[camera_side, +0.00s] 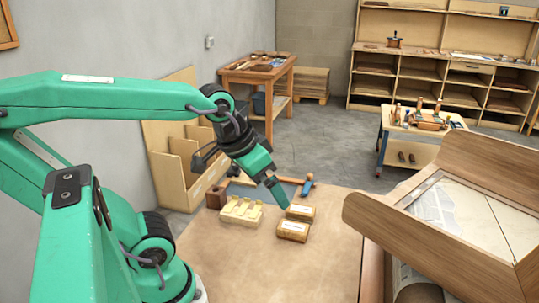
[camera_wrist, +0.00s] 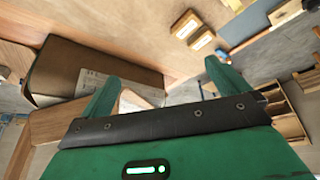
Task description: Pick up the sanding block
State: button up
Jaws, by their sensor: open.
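Two small brown blocks with pale tops lie side by side on the workbench: a rear block (camera_side: 300,212) and a front block (camera_side: 292,231). They look alike, and I cannot tell which is the sanding block. My gripper (camera_side: 280,198) points down beside the rear block in the side view; whether it touches is unclear. In the wrist view my gripper (camera_wrist: 161,72) has its fingers wide apart with nothing held between them. Two pale-topped blocks (camera_wrist: 186,24) (camera_wrist: 201,39) lie beyond the fingers there, near the top.
The brown workbench top (camera_side: 260,265) is clear toward the front. A pale notched wooden piece (camera_side: 240,212) lies left of the blocks. A blue-handled tool (camera_side: 307,186) lies behind them. A large wooden frame (camera_side: 440,240) rises at the right.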

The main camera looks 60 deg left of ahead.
jog(key=w+a+f+n+g, duration=0.3)
jog(key=w+f+n, duration=0.15)
jog(key=w, duration=0.25)
jog(key=n+g, duration=0.2)
jog(key=n, duration=0.1)
send_over(293, 226)
jog(key=f, duration=1)
jog(key=shift+s+d+f, duration=0.15)
jog(key=shift+d+f, duration=0.1)
jog(key=shift+f, duration=0.1)
jog(key=shift+a+f+n, duration=0.25)
jog(key=shift+f, duration=0.3)
jog(key=shift+f, duration=0.1)
jog(key=shift+f, duration=1.2)
jog(key=shift+f, duration=0.1)
jog(key=shift+d+f, duration=0.1)
jog(key=shift+f, duration=2.35)
